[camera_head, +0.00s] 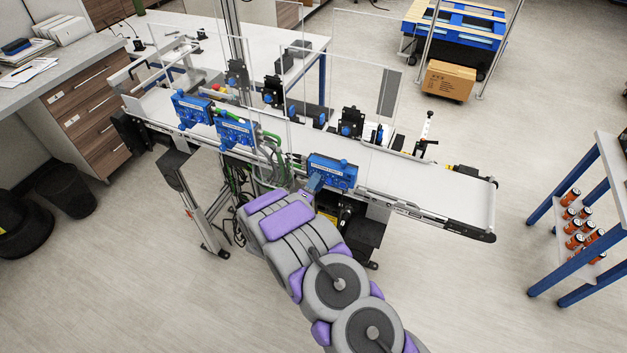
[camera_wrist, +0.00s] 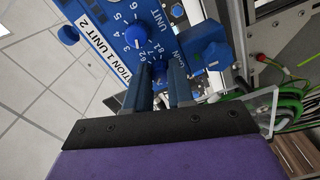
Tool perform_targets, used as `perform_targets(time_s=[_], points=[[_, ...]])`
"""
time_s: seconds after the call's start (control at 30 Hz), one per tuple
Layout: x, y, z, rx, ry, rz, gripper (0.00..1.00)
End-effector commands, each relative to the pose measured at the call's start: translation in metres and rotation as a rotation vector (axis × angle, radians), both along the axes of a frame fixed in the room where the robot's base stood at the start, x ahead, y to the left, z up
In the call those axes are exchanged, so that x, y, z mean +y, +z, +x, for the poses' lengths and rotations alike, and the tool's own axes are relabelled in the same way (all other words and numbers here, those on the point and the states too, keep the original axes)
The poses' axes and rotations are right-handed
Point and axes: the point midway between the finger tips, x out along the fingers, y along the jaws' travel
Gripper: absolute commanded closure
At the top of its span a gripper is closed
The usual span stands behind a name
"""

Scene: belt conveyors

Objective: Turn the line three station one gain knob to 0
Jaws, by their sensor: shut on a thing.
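A blue control box (camera_head: 332,172) is mounted on the front side of the conveyor, and my gripper (camera_head: 314,183) is at its lower left. A round blue knob (camera_wrist: 137,36) with a white pointer sits in a ring of numbers, just beyond the fingers. My gripper (camera_wrist: 160,78) is shut on a knob at a second number scale, beside lettering that looks like "GAIN". The fingers mostly hide this knob, so I cannot read its pointer.
Two more blue control boxes (camera_head: 192,109) (camera_head: 234,131) hang farther left along the white conveyor belt (camera_head: 430,187). A larger blue knob (camera_wrist: 208,42) sticks out right of my fingers. Green cables (camera_wrist: 290,108) hang at the right. The floor in front is clear.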

Motion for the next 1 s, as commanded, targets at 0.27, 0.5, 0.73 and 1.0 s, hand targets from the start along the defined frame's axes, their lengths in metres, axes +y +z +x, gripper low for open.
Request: perform_targets(time_s=[0.27, 0.5, 0.73, 1.0], points=[[0.0034, 0.0025, 0.0006, 0.085, 0.008, -0.245, 1.00], [0.0031, 0.0014, 0.0004, 0.165, 0.008, -0.459, 1.00], [0.0032, 0.0007, 0.0003, 0.240, 0.008, -0.665, 1.00], [0.0034, 0.0000, 0.0004, 0.327, 0.010, -0.904, 1.00]])
